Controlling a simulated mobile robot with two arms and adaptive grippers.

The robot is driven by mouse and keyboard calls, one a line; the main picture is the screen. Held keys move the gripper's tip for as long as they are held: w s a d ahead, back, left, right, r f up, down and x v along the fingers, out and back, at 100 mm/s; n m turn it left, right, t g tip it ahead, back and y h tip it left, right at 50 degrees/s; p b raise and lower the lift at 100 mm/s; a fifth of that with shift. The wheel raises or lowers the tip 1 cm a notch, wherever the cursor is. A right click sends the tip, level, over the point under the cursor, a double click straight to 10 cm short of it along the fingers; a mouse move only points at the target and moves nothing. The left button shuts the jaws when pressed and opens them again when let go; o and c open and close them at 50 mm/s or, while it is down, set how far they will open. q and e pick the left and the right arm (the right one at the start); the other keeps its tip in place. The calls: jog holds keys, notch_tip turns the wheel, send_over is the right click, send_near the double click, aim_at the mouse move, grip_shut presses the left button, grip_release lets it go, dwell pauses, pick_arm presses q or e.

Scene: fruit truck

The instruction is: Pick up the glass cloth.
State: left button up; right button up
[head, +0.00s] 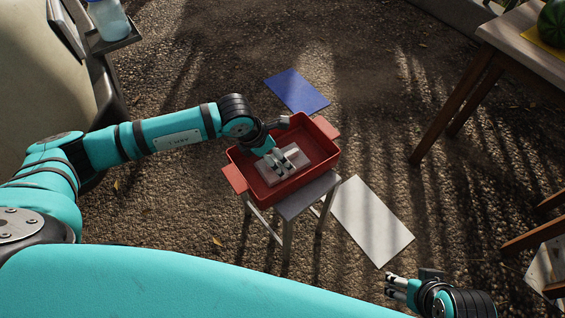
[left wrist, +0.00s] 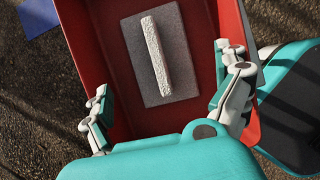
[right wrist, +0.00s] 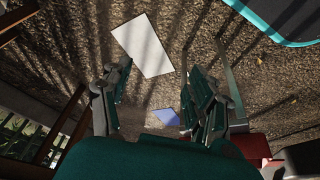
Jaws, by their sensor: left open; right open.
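A flat grey rectangular piece (left wrist: 138,62) lies on the floor of the red tray (left wrist: 205,100), with a raised, rough white strip (left wrist: 156,56) along its middle. I take this to be the glass cloth; whether the strip is a fold of it or a separate thing I cannot tell. It also shows in the head view (head: 267,178), partly hidden by my left gripper (head: 283,161). That gripper is open and empty over the cloth, its fingers on either side of the strip and apart from it in the left wrist view. My right gripper (head: 411,281) is open and empty, off to the right.
The red tray (head: 236,178) stands on a small metal stool (head: 308,196). A blue sheet (head: 298,92) and a white sheet (head: 370,220) lie on the gravel. A wooden table (head: 510,38) with a watermelon (head: 555,20) stands at the upper right. A bottle (head: 110,20) stands upper left.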

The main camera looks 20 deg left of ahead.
pick_arm(q)
jog(key=shift+w+d+f, duration=0.1)
jog(key=shift+f, duration=0.1)
jog(key=x, duration=0.2)
jog(key=b+x, duration=0.1)
jog(key=x, duration=0.1)
jog(key=shift+w+d, duration=0.2)
jog(key=shift+w, duration=0.15)
jog(key=shift+f, duration=0.2)
pick_arm(e)
jog(key=w+a+r+t+y, duration=0.1)
jog(key=w+a+r+t, duration=0.1)
jog(key=w+t, duration=0.2)
jog(key=w, duration=0.3)
jog(key=shift+a+r, duration=0.15)
jog(key=shift+r, duration=0.05)
pick_arm(q)
jog(key=shift+c, duration=0.3)
pick_arm(e)
jog(key=shift+w, duration=0.1)
